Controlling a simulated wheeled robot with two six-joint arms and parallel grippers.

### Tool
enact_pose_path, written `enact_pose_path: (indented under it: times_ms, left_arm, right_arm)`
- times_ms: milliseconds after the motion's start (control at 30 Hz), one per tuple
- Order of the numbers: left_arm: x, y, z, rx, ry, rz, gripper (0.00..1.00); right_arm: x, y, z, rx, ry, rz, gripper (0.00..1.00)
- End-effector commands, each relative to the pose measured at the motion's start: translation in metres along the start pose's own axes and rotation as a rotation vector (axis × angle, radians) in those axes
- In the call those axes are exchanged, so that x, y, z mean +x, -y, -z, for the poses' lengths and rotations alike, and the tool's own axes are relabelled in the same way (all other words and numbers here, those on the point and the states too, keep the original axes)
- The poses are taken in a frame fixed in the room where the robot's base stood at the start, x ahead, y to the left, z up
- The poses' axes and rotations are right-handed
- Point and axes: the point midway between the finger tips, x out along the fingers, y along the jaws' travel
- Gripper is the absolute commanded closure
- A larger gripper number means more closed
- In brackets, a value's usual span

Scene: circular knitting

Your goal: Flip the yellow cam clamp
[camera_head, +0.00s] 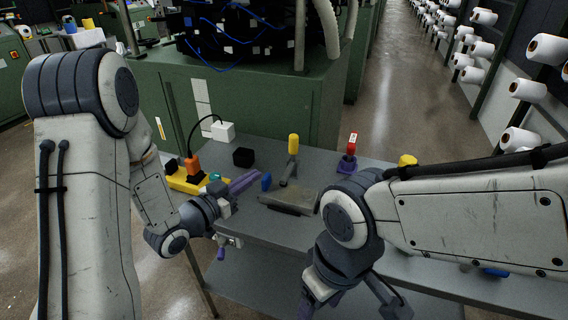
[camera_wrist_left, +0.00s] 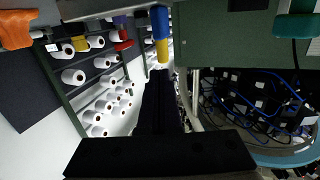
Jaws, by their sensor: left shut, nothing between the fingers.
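The yellow cam clamp shows as an upright yellow handle (camera_head: 293,143) on a grey stem, beside a flat grey plate (camera_head: 290,199) on the table. In the left wrist view, which is upside down, the yellow handle (camera_wrist_left: 163,52) lies beyond the fingertips, with a blue piece above it. My left gripper (camera_head: 229,205) is shut and empty, left of the clamp and apart from it. Its dark fingers (camera_wrist_left: 156,95) point toward the handle. My right gripper (camera_head: 350,299) is open and empty at the front, low in the picture.
A blue piece (camera_head: 266,181) stands between my left gripper and the yellow handle. A red-topped clamp (camera_head: 351,146) stands to the right. A yellow power strip (camera_head: 184,183) with an orange plug (camera_head: 193,165) and a black block (camera_head: 243,157) are on the left. A green machine cabinet stands behind.

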Motion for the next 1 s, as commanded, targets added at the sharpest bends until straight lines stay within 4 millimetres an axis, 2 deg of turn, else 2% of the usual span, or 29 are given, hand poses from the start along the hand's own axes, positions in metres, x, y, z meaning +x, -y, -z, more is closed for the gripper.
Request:
enact_pose_path:
  times_ms: [133, 267, 700, 833, 1000]
  left_arm:
    - [-0.002, 0.004, 0.000, -0.019, -0.059, -0.002, 1.00]
    - [0.011, 0.003, 0.004, -0.019, -0.065, -0.006, 1.00]
    - [0.101, 0.002, 0.011, -0.018, -0.065, -0.005, 1.00]
    - [0.119, 0.003, 0.011, -0.019, -0.064, -0.004, 1.00]
    - [0.132, 0.003, 0.011, -0.019, -0.063, -0.003, 1.00]
  right_arm:
    - [0.005, 0.000, 0.000, 0.000, 0.000, 0.000, 0.33]
    - [0.000, 0.000, 0.000, 0.000, -0.001, 0.000, 0.33]
    - [-0.018, 0.001, 0.001, 0.000, 0.000, 0.000, 0.33]
    - [-0.023, 0.002, 0.001, 0.000, 0.000, 0.000, 0.33]
    - [-0.025, 0.002, 0.001, 0.000, 0.000, 0.000, 0.33]
